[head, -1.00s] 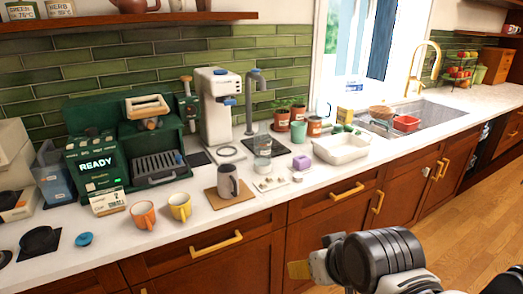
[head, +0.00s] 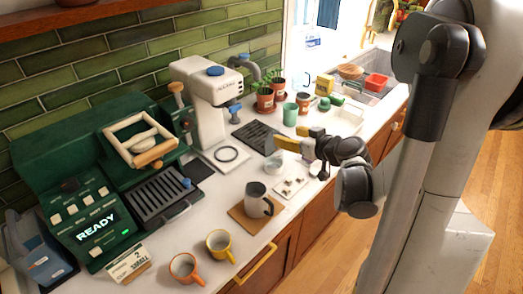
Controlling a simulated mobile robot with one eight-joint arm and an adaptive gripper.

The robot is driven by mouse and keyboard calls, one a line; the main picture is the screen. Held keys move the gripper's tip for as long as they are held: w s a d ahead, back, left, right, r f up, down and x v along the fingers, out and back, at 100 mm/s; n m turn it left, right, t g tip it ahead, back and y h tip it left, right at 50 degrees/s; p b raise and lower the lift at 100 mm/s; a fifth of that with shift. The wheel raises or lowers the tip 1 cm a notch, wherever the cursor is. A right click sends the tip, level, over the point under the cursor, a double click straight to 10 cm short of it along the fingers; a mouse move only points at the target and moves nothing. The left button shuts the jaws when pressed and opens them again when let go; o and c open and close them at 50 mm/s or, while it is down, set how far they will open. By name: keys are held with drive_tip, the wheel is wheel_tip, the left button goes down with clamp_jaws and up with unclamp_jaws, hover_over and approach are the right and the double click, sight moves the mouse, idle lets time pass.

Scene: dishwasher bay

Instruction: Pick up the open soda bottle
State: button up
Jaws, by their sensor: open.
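I cannot make out a soda bottle for certain in the head view. A pale upright thing with blue lettering (head: 312,43) shows at the window behind the counter; I cannot tell whether it is a bottle. My gripper (head: 297,138), with yellow fingers, is open and seems empty. It is over the counter, in front of the green cup and right of the dark drip grate in the picture. My arm hides much of the right side, including part of the sink area.
A grey pitcher (head: 257,201) stands on a wooden board. An orange mug (head: 184,268) and a yellow mug (head: 219,244) are near the front edge. A green coffee machine (head: 95,180), white machine (head: 203,100), potted plants (head: 266,98) and green cup (head: 290,114) crowd the counter.

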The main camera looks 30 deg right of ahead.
sight(278, 131)
drive_tip(key=x, duration=0.2)
drive_tip(key=shift+w+f, duration=0.25)
drive_tip(key=shift+f, duration=0.05)
drive_tip(key=x, duration=0.3)
drive_tip(key=b+x, duration=0.1)
drive_tip(key=x, duration=0.2)
drive_tip(key=shift+w+d+r+b, duration=0.1)
drive_tip(key=shift+r+b, duration=0.15)
drive_tip(key=shift+b, duration=0.05)
drive_tip(key=shift+r, duration=0.1)
drive_tip(key=shift+c, duration=0.2)
clamp_jaws()
